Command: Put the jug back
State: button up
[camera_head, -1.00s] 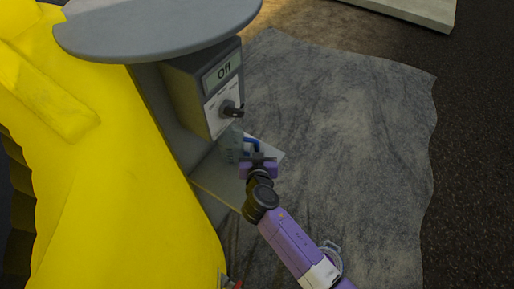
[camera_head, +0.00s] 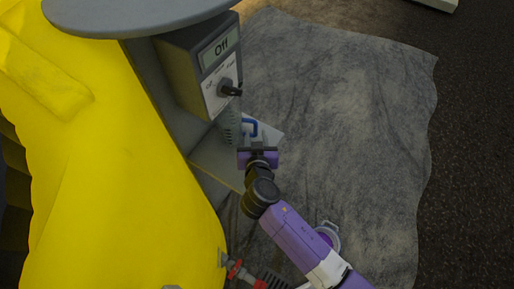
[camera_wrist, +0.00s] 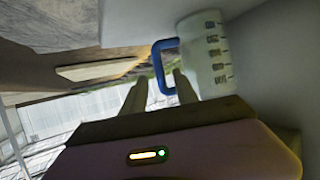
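The jug (camera_head: 232,126) is a translucent measuring jug with a blue handle. It stands on the pale grey shelf (camera_head: 217,164) below the control box. In the wrist view the jug (camera_wrist: 212,62) shows dark graduation marks, and its handle loop faces my gripper. My gripper (camera_head: 257,143) is just in front of the handle. Its two fingers are apart in the wrist view (camera_wrist: 158,88), with the lower part of the handle showing between and beyond the tips. Nothing is visibly clamped. Whether a finger touches the handle is unclear.
The grey control box (camera_head: 205,70) above the shelf reads "Off" and has a black knob (camera_head: 230,89). A round grey plate overhangs it. A big yellow tank (camera_head: 100,170) fills the left. A red-handled valve (camera_head: 236,268) sits low. The floor at right is open.

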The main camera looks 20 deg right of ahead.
jog(key=v, duration=0.7)
jog(key=shift+s+b, duration=0.3)
jog(key=shift+b, duration=0.15)
jog(key=shift+r, duration=0.15)
jog(key=s+d+f+n+y, duration=0.1)
jog(key=s+n+y, duration=0.15)
jog(key=s, duration=0.65)
jog(key=s+d+f+n+y, duration=0.1)
jog(key=s+f+n+y, duration=0.15)
jog(key=s, duration=0.65)
jog(key=s+d+r+t, duration=0.1)
jog(key=s+r+t, duration=0.1)
jog(key=s+r, duration=1.1)
notch_tip(320, 180, up, 3)
jog(key=shift+d+r, duration=0.15)
jog(key=shift+d, duration=0.25)
jog(key=shift+s, duration=0.1)
